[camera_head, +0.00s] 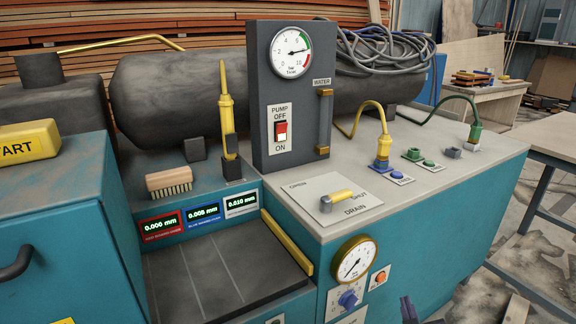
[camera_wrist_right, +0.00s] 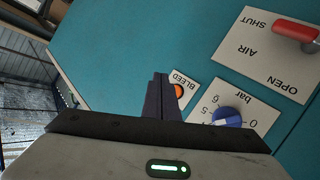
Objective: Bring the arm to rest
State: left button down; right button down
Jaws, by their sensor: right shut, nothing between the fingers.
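My right gripper (camera_head: 408,308) shows only as dark fingertips at the bottom edge of the head view, in front of the teal cabinet's front face. In the right wrist view its fingers (camera_wrist_right: 161,97) are together with nothing between them. They appear beside the BLEED plate with its orange button (camera_wrist_right: 180,91); whether they touch the panel I cannot tell. The orange button also shows in the head view (camera_head: 380,279), left of the gripper. My left gripper is not in view.
A blue bar knob (camera_wrist_right: 227,117) and a red AIR lever (camera_wrist_right: 296,31) are on the panel. The teal cabinet top (camera_head: 445,145) carries a pump panel (camera_head: 262,85), a yellow DRAIN lever (camera_head: 337,199) and hose fittings. A bench frame (camera_head: 533,200) stands right. A brush (camera_head: 169,182) lies left.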

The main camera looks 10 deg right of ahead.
jog(key=s+a+f+g+y, duration=0.2)
jog(key=s+a+f+y, duration=0.1)
jog(key=s+a, duration=0.6)
jog(key=s+a+f+g+y+p, duration=0.1)
jog(key=s+a+f+g+y, duration=0.2)
jog(key=s+a+f, duration=0.3)
jog(key=s+a+y, duration=0.1)
jog(key=s+a, duration=0.3)
jog(key=s, duration=0.6)
jog(key=shift+f+n+y, duration=0.2)
jog(key=shift+n+y, duration=0.1)
jog(key=shift+n, duration=0.1)
